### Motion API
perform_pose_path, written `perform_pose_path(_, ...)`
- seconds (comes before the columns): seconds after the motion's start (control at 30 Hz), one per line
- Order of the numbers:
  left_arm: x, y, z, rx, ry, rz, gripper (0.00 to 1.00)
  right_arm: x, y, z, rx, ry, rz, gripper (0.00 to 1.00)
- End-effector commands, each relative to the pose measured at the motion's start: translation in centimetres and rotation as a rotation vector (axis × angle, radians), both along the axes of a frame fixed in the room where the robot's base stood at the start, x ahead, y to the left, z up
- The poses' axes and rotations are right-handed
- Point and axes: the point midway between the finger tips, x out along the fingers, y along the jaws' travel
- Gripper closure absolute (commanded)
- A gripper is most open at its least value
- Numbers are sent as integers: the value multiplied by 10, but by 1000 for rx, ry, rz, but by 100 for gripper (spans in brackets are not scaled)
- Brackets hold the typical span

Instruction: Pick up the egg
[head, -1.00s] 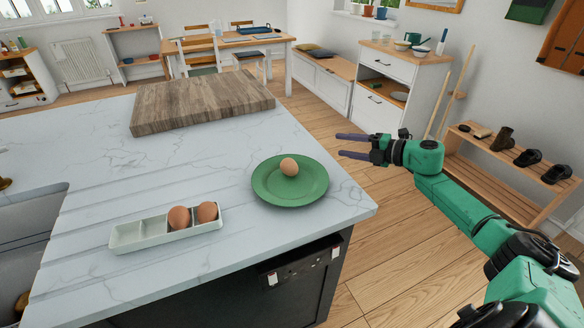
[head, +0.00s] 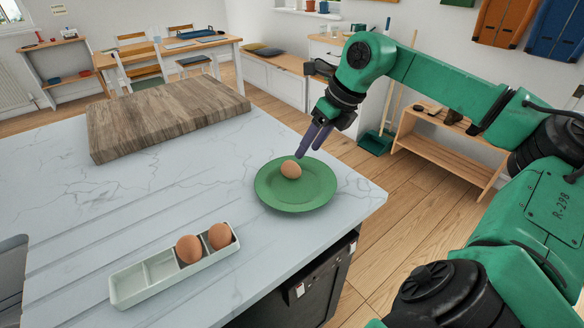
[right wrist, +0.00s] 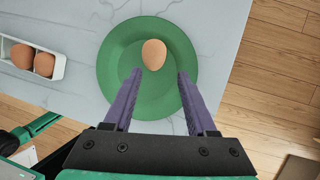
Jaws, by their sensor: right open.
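A brown egg (head: 290,169) lies on a green plate (head: 300,203) near the corner of the counter. My right gripper (head: 309,155) is above the plate beside the egg, its purple fingers pointing down and open. In the right wrist view, the egg (right wrist: 154,54) lies beyond the two spread fingertips (right wrist: 158,72), roughly in line with the gap between them. Nothing is held. Two more brown eggs, one (head: 188,249) and another (head: 220,236), sit in a white divided tray (head: 125,289). My left gripper is not in view.
A thick wooden board (head: 165,112) lies at the back of the marble counter (head: 90,205). The counter between the board and the plate is clear. A low wooden rack (head: 450,160) stands on the floor at the right.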

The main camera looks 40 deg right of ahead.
Motion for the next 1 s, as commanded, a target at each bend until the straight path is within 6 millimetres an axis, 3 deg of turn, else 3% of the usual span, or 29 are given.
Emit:
perform_pose_path(0.13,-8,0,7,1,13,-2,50,8,5,-16,2,1,2,43)
perform_pose_path(0.3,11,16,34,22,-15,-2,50,20,14,-38,8,3,3,43)
perform_pose_path(0.43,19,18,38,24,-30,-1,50,28,17,-58,5,-3,1,43)
perform_pose_path(0.63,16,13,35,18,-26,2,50,29,17,-64,3,-3,-1,43)
perform_pose_path(0.67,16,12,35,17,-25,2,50,29,17,-64,2,-3,0,47)
perform_pose_path(0.7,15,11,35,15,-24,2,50,29,17,-64,2,-3,0,62)
perform_pose_path(0.73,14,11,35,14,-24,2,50,29,17,-64,2,-3,0,70)
perform_pose_path(1.0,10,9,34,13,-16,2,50,29,16,-63,2,-3,0,70)
